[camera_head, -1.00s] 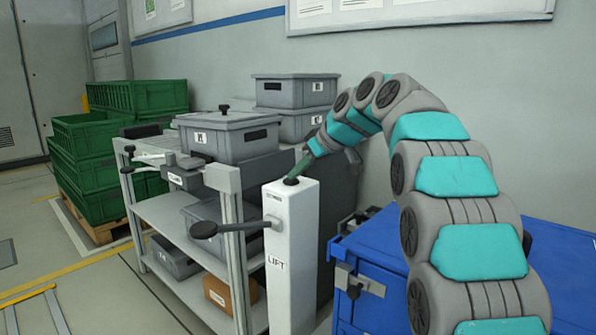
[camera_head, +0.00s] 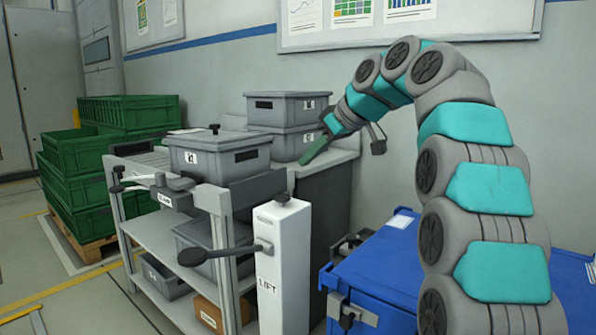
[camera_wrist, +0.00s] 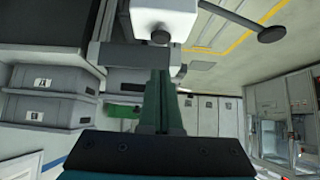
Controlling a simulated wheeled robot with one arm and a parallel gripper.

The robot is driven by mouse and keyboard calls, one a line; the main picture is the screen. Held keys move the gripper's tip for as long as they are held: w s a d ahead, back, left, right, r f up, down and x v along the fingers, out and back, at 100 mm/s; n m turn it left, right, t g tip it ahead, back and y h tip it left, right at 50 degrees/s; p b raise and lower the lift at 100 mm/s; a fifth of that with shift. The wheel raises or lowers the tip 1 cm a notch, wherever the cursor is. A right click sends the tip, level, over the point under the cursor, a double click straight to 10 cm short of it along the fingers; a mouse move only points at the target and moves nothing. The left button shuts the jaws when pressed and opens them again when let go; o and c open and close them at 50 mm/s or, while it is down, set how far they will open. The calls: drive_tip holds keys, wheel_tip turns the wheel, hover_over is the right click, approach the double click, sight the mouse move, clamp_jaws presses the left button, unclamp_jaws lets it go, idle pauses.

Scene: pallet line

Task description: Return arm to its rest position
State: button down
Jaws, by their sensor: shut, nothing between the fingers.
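My gripper (camera_head: 316,149) is at the end of my raised, arched arm in the head view. Its green fingers are shut together with nothing between them, pointing down and to the left. It hangs in the air behind and above the white lift post (camera_head: 282,262), apart from it. In the wrist view the closed fingers of my gripper (camera_wrist: 161,85) point toward the lift post (camera_wrist: 165,18), which shows upside down at the top. The post has a black knob on top and a black-ended lever at its side.
A grey shelf rack (camera_head: 226,213) holds a lidded grey bin (camera_head: 215,155) left of the post. Stacked grey bins (camera_head: 288,108) stand behind. A blue container (camera_head: 385,262) lies below my arm. Green crates (camera_head: 85,155) stand far left. Floor at the left is open.

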drive_tip(key=shift+s+d+r, duration=0.3)
drive_tip(key=shift+d+r, duration=0.05)
drive_tip(key=shift+r, duration=0.15)
drive_tip(key=s+d+f+m+g+h, duration=0.2)
drive_tip(key=s+d+f+m, duration=0.1)
drive_tip(key=s+f, duration=0.9)
drive_tip(key=s+d+f+m+g+h, duration=0.2)
drive_tip(key=s+f, duration=1)
drive_tip(key=s, duration=0.6)
drive_tip(key=s+d+f+m+g+h+p, duration=0.1)
drive_tip(key=s+d+f+m+g+h, duration=0.2)
drive_tip(key=s+d+f+m, duration=0.2)
drive_tip(key=s+d+f, duration=0.3)
drive_tip(key=s+f, duration=0.4)
drive_tip(key=s, duration=0.3)
drive_tip(key=shift+s, duration=0.15)
drive_tip(key=shift+d, duration=0.1)
